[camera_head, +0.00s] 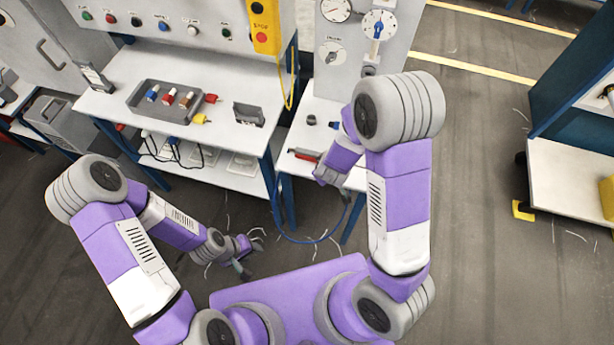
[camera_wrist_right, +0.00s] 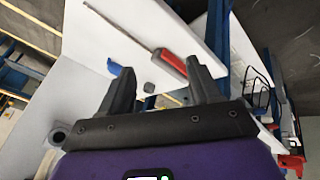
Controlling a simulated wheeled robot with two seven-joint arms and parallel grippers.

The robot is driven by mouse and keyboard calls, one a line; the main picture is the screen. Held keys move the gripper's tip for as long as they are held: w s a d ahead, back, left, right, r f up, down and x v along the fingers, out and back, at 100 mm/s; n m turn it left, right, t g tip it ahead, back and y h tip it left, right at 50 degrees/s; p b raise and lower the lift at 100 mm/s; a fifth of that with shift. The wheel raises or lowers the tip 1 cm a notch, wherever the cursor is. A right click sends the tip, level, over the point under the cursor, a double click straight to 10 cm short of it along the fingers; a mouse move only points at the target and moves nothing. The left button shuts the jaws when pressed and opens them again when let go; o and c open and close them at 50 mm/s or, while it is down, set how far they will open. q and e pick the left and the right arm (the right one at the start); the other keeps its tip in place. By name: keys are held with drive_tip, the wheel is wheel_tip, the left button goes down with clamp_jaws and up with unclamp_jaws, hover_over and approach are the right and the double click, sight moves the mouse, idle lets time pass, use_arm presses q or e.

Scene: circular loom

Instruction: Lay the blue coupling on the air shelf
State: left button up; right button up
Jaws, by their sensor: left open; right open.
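A small blue piece, which looks like the blue coupling (camera_head: 333,125), lies on the white air shelf (camera_head: 296,138) below the gauges. It also shows in the right wrist view (camera_wrist_right: 115,69), just beyond the left fingertip. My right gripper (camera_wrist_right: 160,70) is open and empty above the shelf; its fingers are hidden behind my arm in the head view. Another blue piece (camera_head: 153,93) stands in the grey tray on the bench. My left gripper (camera_head: 246,257) is open and empty, low in front of the bench.
A red-handled screwdriver (camera_wrist_right: 170,62) and a dark nut (camera_wrist_right: 150,86) lie on the shelf. The grey tray (camera_head: 139,109) holds several coloured fittings, with a red (camera_head: 211,98) and a yellow fitting (camera_head: 202,119) beside it. A blue hose (camera_head: 290,238) hangs in front.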

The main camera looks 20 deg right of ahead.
use_arm(q)
drive_tip(key=shift+s, duration=0.45)
use_arm(e)
drive_tip(key=s+a+m, duration=0.1)
drive_tip(key=s+a+m+h, duration=0.1)
drive_tip(key=m, duration=0.1)
drive_tip(key=s+a+m+g, duration=0.1)
drive_tip(key=shift+a+f+m+h, duration=0.25)
drive_tip(key=shift+f+m+h, duration=0.05)
drive_tip(key=shift+h, duration=0.1)
drive_tip(key=shift+w+r, duration=0.1)
